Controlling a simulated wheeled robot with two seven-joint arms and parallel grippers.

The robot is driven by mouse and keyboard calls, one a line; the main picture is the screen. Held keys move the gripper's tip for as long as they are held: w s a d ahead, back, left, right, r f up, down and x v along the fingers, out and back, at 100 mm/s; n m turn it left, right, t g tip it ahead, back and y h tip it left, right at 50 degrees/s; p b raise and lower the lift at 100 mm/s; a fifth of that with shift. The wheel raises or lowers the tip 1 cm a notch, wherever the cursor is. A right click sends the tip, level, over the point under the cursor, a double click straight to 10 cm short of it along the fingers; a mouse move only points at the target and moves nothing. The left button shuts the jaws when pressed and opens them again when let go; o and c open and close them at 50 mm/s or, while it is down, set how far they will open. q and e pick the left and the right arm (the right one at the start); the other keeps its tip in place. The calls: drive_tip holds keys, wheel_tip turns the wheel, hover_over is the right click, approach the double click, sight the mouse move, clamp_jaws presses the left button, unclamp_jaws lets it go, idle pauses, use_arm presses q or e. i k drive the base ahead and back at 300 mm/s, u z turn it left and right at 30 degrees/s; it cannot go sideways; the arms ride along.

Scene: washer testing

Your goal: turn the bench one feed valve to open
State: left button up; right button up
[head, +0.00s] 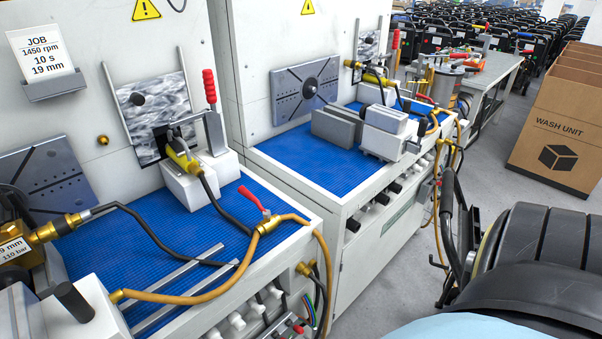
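A feed valve with a red lever (252,198) sits on the front right corner of the nearer bench (290,207). Its brass body (268,223) joins orange hoses. The lever slants up to the left, across the hose line rather than along it. A similar red-levered valve (425,98) is on the second bench (345,192). No bench number is legible, so I cannot confirm which is bench one. Neither of my grippers shows in this view.
On the nearer blue mat (150,215) are a red-handled clamp (209,88) and metal rails (180,278). A brass fitting (45,232) is at left. A large black rounded object (530,250) fills the lower right. Wash unit boxes (556,125) stand beyond open floor (490,190).

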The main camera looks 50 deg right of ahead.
sight(266, 213)
drive_tip(key=z, duration=0.35)
drive_tip(key=k, duration=0.4)
drive_tip(key=z, duration=0.65)
drive_tip(key=i, duration=0.55)
drive_tip(key=z, duration=0.05)
